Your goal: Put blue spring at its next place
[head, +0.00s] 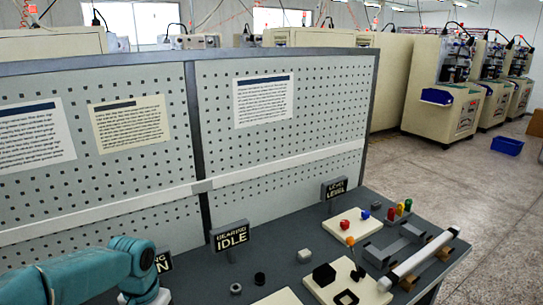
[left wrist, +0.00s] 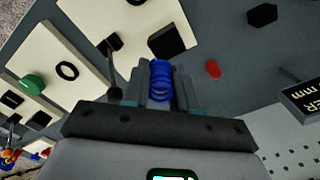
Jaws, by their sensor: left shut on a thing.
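The blue spring (left wrist: 159,82) shows in the left wrist view as stacked blue coils. My left gripper (left wrist: 160,88) is shut on it, with a grey finger on either side. The spring is seen over the grey bench (left wrist: 215,105), near a cream board (left wrist: 140,15). In the head view my teal left arm comes in at the bottom left, and its fingers and the spring are out of that picture. My right gripper is in neither view.
In the left wrist view, a black block (left wrist: 262,15) and a small red piece (left wrist: 213,69) lie right of the spring. A green knob (left wrist: 32,83) is on another board. In the head view, a perforated panel (head: 290,130) backs the bench, with an IDLE sign (head: 232,236) before it.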

